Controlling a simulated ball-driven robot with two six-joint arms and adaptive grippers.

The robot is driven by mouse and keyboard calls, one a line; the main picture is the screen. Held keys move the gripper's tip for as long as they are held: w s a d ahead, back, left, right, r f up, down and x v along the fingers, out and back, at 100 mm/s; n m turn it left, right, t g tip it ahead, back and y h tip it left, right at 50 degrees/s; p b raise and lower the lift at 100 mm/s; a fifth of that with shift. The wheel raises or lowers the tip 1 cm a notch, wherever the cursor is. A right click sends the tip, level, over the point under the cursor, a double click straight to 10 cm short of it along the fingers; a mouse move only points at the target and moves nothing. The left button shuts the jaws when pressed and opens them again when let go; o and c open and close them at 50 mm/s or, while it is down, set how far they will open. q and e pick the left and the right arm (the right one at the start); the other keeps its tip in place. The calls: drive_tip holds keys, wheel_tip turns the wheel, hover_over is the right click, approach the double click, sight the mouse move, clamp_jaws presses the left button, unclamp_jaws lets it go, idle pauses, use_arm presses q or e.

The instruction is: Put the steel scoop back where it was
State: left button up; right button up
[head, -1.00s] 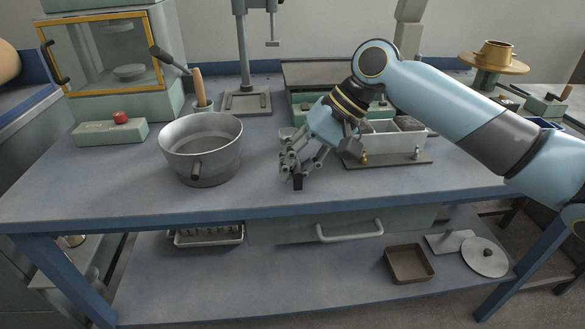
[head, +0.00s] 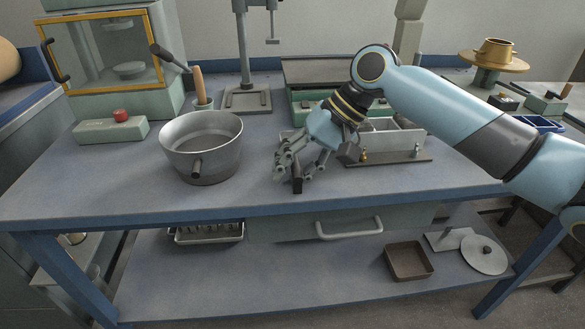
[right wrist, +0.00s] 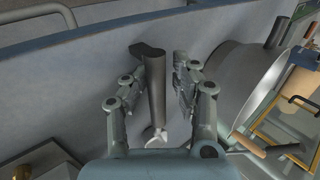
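The steel scoop shows in the right wrist view as a dark handle (right wrist: 155,90) with a bit of bright metal at its lower end; the rest is hidden behind my gripper's palm. In the head view the handle's dark end (head: 298,185) shows below my fingers, over the front of the bench top. My right gripper (head: 296,178) is open around the handle. In the right wrist view its fingers (right wrist: 157,85) stand on both sides with a gap to the handle on each side. My left gripper is not in view.
A steel pot (head: 200,150) stands left of my right gripper. A white divided container (head: 385,142) with small taps stands close behind my wrist. A green box with a red button (head: 110,130) and a press stand (head: 246,100) are further back. The bench front is mostly clear.

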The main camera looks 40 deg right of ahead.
drive_tip(key=shift+d+r, duration=0.1)
drive_tip(key=shift+r, duration=0.1)
drive_tip(key=p+v, duration=0.3)
drive_tip(key=v, duration=0.9)
drive_tip(key=shift+r, duration=0.4)
drive_tip(key=shift+f, duration=0.1)
